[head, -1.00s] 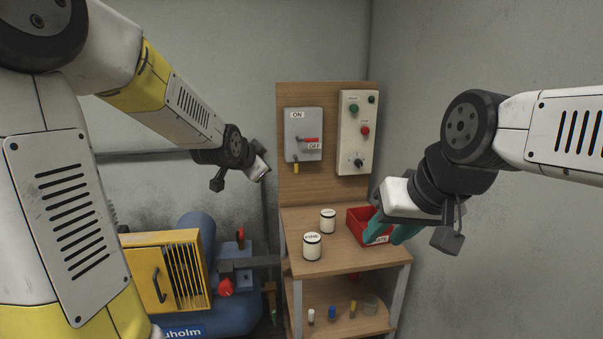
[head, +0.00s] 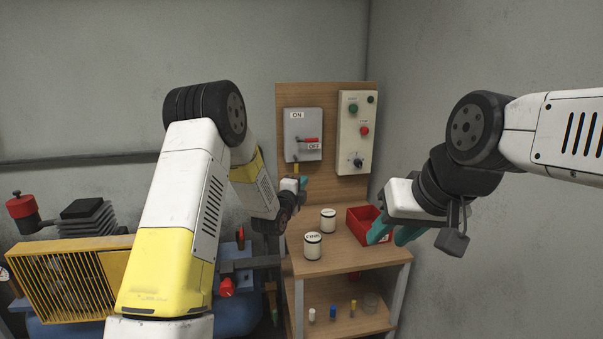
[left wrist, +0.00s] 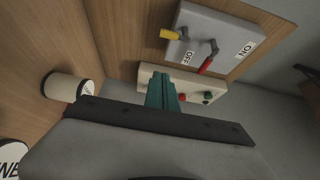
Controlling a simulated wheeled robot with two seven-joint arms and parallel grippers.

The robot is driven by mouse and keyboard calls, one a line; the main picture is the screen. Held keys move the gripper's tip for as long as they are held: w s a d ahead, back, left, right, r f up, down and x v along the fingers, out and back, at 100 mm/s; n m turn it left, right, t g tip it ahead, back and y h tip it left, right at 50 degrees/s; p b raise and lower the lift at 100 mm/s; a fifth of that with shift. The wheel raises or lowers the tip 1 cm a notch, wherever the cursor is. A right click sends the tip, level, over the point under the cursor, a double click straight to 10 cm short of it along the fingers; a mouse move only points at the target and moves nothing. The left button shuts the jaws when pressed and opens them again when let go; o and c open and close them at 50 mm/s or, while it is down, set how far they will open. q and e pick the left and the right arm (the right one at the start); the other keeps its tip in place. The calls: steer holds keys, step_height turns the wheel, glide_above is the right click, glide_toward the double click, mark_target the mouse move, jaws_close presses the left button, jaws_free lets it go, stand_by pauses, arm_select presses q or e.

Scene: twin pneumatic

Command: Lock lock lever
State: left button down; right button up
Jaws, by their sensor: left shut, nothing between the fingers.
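A grey switch box (head: 303,121) marked ON and OFF is on the wooden back panel. Its red handle (head: 311,140) is beside the OFF label. A small yellow-ended lever (head: 296,167) hangs below the box; it also shows in the left wrist view (left wrist: 172,34), apart from the fingers. I cannot tell for sure which is the lock lever. My left gripper (head: 303,182) is shut and empty, just below the yellow lever; its teal fingers show in the left wrist view (left wrist: 163,92). My right gripper (head: 393,236) is open, in front of the red bin.
A cream control panel (head: 356,132) with buttons and a knob is right of the switch box. Two white jars (head: 313,246) and a red bin (head: 361,226) stand on the wooden bench (head: 335,263). A blue-tank compressor with a yellow grille (head: 70,283) is at the left.

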mark_target(296, 164)
arm_select(q)
steer(key=shift+w, duration=0.1)
steer(key=x, duration=1)
steer(key=shift+a, duration=1.95)
